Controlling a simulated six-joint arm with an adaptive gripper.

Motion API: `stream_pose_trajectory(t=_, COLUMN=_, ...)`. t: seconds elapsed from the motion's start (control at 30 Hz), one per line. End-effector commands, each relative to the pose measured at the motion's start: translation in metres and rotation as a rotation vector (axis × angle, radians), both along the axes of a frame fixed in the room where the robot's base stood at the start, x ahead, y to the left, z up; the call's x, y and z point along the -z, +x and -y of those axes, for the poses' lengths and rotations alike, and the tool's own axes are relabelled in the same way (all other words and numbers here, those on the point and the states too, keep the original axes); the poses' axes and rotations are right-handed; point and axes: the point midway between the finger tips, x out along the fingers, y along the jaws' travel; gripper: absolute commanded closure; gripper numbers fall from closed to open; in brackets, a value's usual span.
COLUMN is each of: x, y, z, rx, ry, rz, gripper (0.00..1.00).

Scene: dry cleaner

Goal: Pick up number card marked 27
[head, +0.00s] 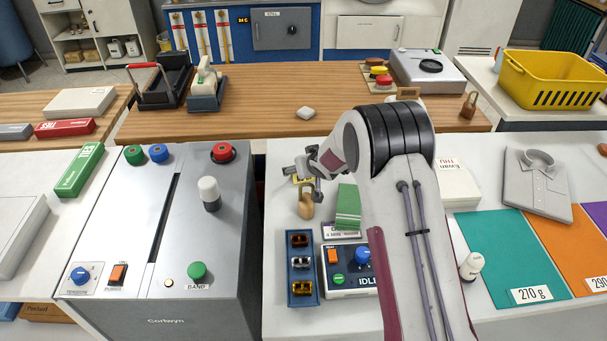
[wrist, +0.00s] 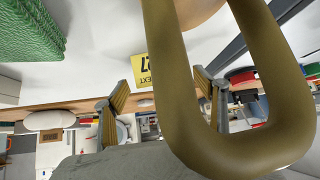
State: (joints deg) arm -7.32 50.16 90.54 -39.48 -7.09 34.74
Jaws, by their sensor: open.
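The yellow number card (wrist: 142,70) appears upside down in the wrist view, with "27" and part of "EXT" legible. It lies on the white counter beyond my fingers, partly hidden behind a brass loop. In the head view only a bit of yellow (head: 296,180) shows beside my gripper (head: 312,178). In the wrist view my gripper (wrist: 161,80) is open, its two fingertips apart, with the card showing between them. Nothing is held.
A tan piece with a brass loop (head: 306,204) stands close in front of my gripper; its loop (wrist: 240,150) looms large in the wrist view. A green stack (head: 347,207), a blue tray (head: 302,253) and a control box (head: 351,281) are nearby. A press machine (head: 130,225) stands left.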

Motion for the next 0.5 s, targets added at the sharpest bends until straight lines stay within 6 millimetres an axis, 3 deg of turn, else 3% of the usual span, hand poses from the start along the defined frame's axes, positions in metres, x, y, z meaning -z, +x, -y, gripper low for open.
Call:
stream_pose_trajectory(t=0.2, x=0.0111, y=0.0101, z=-0.0025, rx=-0.001, ry=-0.001, rz=0.000, gripper=0.28)
stream_pose_trajectory(t=0.5, x=0.0126, y=0.0124, z=-0.0029, rx=0.000, ry=-0.001, rz=0.001, gripper=0.28)
